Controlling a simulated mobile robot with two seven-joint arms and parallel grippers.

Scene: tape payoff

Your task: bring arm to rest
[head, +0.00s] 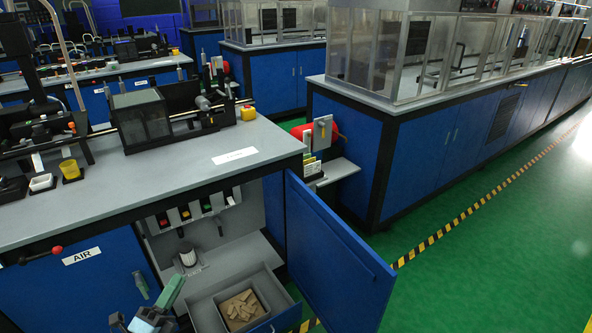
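My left gripper (160,306) shows at the bottom edge, left of centre, in grey-blue and teal. It is in front of the open lower cabinet, left of the drawer. One teal finger points up and to the right; I cannot make out the gap between the fingers, and I see nothing clearly held. Most of the arm is cut off by the lower edge. My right gripper is not in view.
A blue cabinet door (335,262) stands open to the right. A pulled-out drawer (205,308) holds a box of brown pieces (242,309). The grey worktop (130,190) carries machinery and small cups. Green floor (490,250) is clear at right.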

